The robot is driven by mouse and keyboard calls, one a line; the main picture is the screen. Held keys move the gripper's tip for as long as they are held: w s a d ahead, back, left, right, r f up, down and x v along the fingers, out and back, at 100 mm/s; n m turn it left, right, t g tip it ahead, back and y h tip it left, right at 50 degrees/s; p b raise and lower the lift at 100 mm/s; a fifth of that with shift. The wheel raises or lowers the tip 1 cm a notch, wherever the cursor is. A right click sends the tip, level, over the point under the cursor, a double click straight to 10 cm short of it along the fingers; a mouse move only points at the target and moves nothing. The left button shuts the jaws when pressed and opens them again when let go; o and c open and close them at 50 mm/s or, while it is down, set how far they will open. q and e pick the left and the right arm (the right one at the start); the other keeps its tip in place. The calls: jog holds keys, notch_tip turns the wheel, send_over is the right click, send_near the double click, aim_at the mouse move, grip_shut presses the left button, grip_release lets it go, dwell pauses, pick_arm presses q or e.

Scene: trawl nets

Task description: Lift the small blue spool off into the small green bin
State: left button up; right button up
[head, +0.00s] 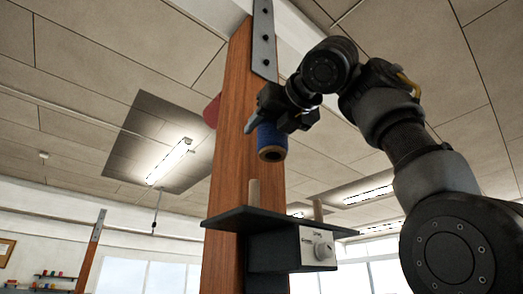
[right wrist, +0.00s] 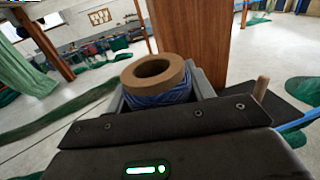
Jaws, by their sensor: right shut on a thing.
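The small blue spool (head: 270,138) is in the grip of my right gripper (head: 272,120), which is shut on it. The spool hangs in the air in front of the wooden post, apart from the dark shelf below. In the right wrist view the blue spool (right wrist: 160,92) shows blue thread and a tan ring-shaped end with a dark hole, between the gripper fingers (right wrist: 160,97). My left gripper is not in view. I cannot make out the small green bin in either view.
A dark shelf (head: 232,219) on the wooden post (head: 245,80) bears two upright wooden pegs (head: 254,192) and (head: 317,209). A box with a knob (head: 318,247) is under it. A red thing (head: 211,112) sits behind the post. Green nets (right wrist: 70,120) lie on the floor.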

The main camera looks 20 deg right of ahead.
aim_at(280, 151)
jog(key=shift+s+d+b, duration=0.25)
jog(key=shift+s+b, duration=0.05)
jog(key=shift+s, duration=0.85)
jog(key=shift+s+d+b, duration=0.25)
jog(key=shift+s, duration=0.85)
jog(key=shift+w, duration=0.15)
